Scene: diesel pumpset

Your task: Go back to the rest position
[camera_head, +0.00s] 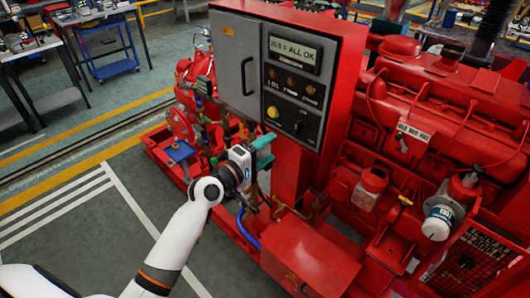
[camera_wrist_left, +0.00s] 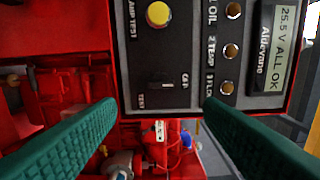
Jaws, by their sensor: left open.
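My left gripper (camera_head: 263,152) is open and empty, its green fingers apart, just below the lower left of the control panel (camera_head: 296,80) in the head view. In the left wrist view the two green fingers (camera_wrist_left: 160,110) frame a gap. The panel's black rotary switch (camera_wrist_left: 168,85) and yellow button (camera_wrist_left: 158,14) show beyond that gap, with nothing held. I cannot tell how far the fingertips are from the panel. My right gripper is not in view.
The red cabinet with a grey door (camera_head: 238,62) stands beside red pump parts (camera_head: 195,95). A red diesel engine (camera_head: 440,120) fills the right side. A red box (camera_head: 310,255) sits low in front. Open floor (camera_head: 60,220) lies at left, with a workbench (camera_head: 40,45) behind.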

